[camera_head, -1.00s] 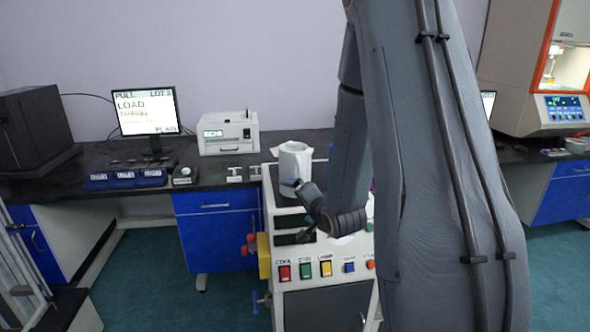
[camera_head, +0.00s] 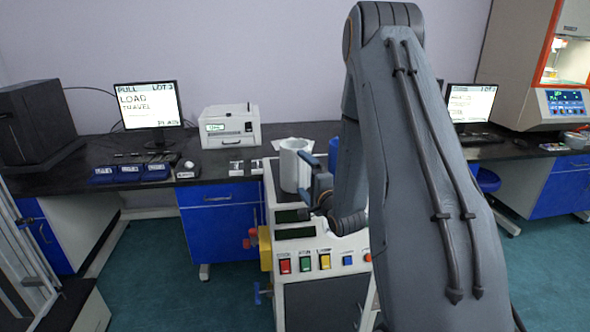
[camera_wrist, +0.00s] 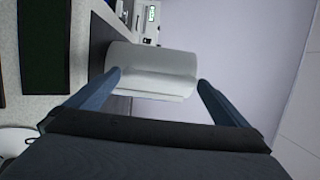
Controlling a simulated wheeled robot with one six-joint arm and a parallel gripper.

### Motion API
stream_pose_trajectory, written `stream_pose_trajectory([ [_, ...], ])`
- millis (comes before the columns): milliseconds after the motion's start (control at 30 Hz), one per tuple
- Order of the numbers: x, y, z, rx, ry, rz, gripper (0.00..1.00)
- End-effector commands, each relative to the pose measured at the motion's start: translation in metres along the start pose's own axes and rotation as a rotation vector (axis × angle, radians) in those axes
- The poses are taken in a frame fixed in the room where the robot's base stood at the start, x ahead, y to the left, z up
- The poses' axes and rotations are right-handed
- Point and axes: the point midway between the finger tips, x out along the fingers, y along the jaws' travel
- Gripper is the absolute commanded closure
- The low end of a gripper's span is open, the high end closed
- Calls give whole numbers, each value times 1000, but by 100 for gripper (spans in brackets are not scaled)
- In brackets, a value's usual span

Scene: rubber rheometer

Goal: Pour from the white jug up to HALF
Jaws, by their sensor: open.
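The white jug (camera_head: 291,165) stands upright on top of the control cabinet in the head view. It also shows in the wrist view (camera_wrist: 150,68), lying sideways in that picture, just beyond my fingertips. My gripper (camera_head: 314,184) is close to the jug's right side, and its blue fingers (camera_wrist: 158,82) are spread apart. The jug appears ahead of the fingers, and I cannot tell if they touch it. A blue object (camera_head: 333,155) shows behind my gripper, partly hidden by my arm. No level mark is readable.
The cabinet (camera_head: 318,263) has coloured switches on its front and a yellow part at its left side. A second monitor (camera_head: 470,103) stands right of my arm.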

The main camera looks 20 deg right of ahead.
Motion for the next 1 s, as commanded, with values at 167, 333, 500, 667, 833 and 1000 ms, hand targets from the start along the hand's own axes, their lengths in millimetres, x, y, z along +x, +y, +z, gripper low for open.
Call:
stream_pose_trajectory([
  [167, 17, 0, 0, -1, 0, 0, 0],
  [333, 18, 0, 0, -1, 1, 1, 0],
  [500, 18, 0, 0, -1, 0, 1, 15],
  [667, 18, 0, 0, -1, 0, 1, 42],
  [833, 20, -4, 0, -4, 0, -8, 69],
  [1000, 19, -3, 0, -3, 0, -8, 69],
])
